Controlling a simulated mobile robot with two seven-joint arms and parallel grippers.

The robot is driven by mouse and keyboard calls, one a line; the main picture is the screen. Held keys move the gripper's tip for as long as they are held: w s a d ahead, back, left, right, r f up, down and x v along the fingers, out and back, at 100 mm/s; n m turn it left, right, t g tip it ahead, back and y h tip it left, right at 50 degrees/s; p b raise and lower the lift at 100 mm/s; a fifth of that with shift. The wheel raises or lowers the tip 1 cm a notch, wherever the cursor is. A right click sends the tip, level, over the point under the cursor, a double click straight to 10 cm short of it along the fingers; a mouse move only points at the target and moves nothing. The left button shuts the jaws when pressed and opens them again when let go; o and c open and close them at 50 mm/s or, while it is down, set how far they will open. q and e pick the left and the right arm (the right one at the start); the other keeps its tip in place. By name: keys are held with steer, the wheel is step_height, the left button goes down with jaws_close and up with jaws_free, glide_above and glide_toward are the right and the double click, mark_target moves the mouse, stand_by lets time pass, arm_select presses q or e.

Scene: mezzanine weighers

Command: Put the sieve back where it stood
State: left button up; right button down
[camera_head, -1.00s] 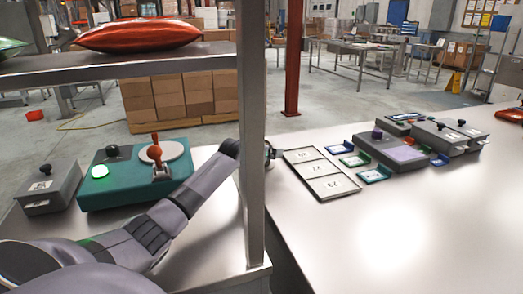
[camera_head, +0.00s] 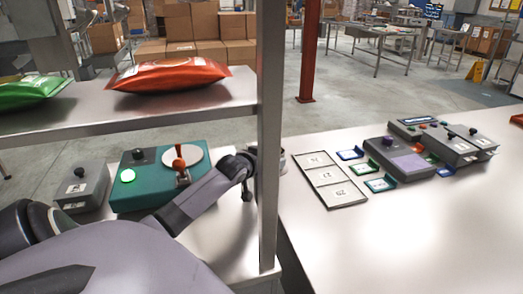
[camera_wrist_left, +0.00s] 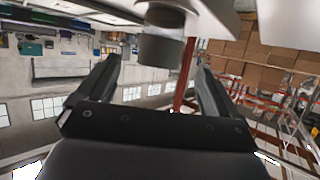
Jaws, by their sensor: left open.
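A short grey cylinder (camera_head: 279,160), which looks like the sieve, is partly hidden behind the shelf post in the head view. In the left wrist view, which is upside down, a grey cylinder (camera_wrist_left: 160,48) stands between the spread finger tips. I cannot tell whether it touches them. My left gripper (camera_wrist_left: 157,70) is open. In the head view its arm reaches in from the left to the post, and the fingertips (camera_head: 254,172) are partly hidden there. My right gripper is not in view.
The shelf post (camera_head: 269,130) stands close to my left wrist. A teal weigher (camera_head: 140,195) and grey box (camera_head: 80,188) stand left. A three-section tray (camera_head: 328,178), colored cards and grey devices (camera_head: 400,158) lie on the right table (camera_head: 400,230), whose front is clear. Bags lie on the shelf (camera_head: 60,122).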

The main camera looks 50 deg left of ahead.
arm_select(q)
steer(key=shift+s+d+r, duration=0.15)
steer(key=shift+s+r, duration=0.05)
steer(key=shift+s, duration=0.35)
steer(key=shift+v, duration=0.9)
